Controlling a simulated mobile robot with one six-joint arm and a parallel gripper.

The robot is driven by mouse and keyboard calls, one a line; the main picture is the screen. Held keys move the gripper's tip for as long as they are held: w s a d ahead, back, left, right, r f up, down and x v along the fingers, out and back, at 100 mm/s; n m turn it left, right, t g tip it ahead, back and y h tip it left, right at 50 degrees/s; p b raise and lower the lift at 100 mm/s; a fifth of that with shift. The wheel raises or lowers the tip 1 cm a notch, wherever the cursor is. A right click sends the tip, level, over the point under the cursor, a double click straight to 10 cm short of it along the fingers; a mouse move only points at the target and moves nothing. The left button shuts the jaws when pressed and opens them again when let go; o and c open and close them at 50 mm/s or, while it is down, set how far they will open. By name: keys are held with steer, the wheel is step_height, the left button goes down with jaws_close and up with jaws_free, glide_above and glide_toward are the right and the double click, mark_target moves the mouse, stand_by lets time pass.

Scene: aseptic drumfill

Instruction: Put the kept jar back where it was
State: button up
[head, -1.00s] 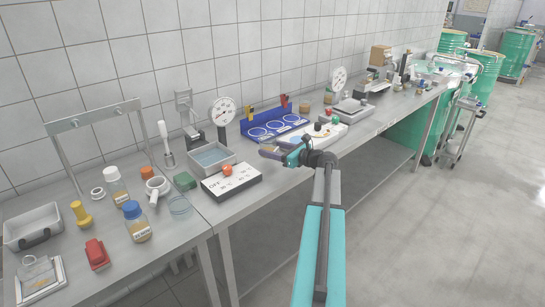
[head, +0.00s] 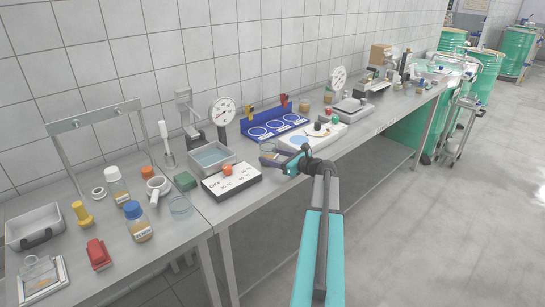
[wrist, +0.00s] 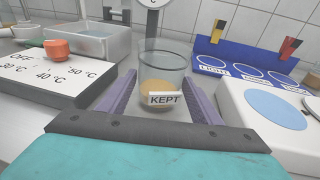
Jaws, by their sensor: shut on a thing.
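The kept jar (wrist: 163,72) is a clear glass jar with amber content at the bottom and a KEPT label facing me. It stands upright between the purple fingers of my gripper (wrist: 155,92), which is shut on it. In the head view my gripper (head: 279,160) is over the front part of the bench, and the jar (head: 268,148) shows faintly at its tips. I cannot tell whether the jar touches the bench. The blue rack (wrist: 245,58) with ringed, labelled places is beyond and to the right; LIGHT is readable on one label.
A white hot plate (wrist: 52,82) with an orange knob is close on the left. A white device with a pale blue disc (wrist: 275,108) is close on the right. A steel water bath (head: 214,168) and a dial gauge (head: 222,111) stand behind on the left.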

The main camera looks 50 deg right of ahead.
steer(key=shift+f, duration=0.2)
steer(key=o, duration=1.3)
steer(key=shift+r, duration=0.25)
steer(key=s, duration=0.4)
steer(key=s+r+b, duration=0.1)
steer(key=s, duration=0.3)
steer(key=s+d+b, duration=0.1)
steer(key=s, duration=0.2)
steer(key=shift+s+r, duration=0.35)
steer(key=shift+s, duration=0.05)
steer(key=shift+s+d, duration=0.1)
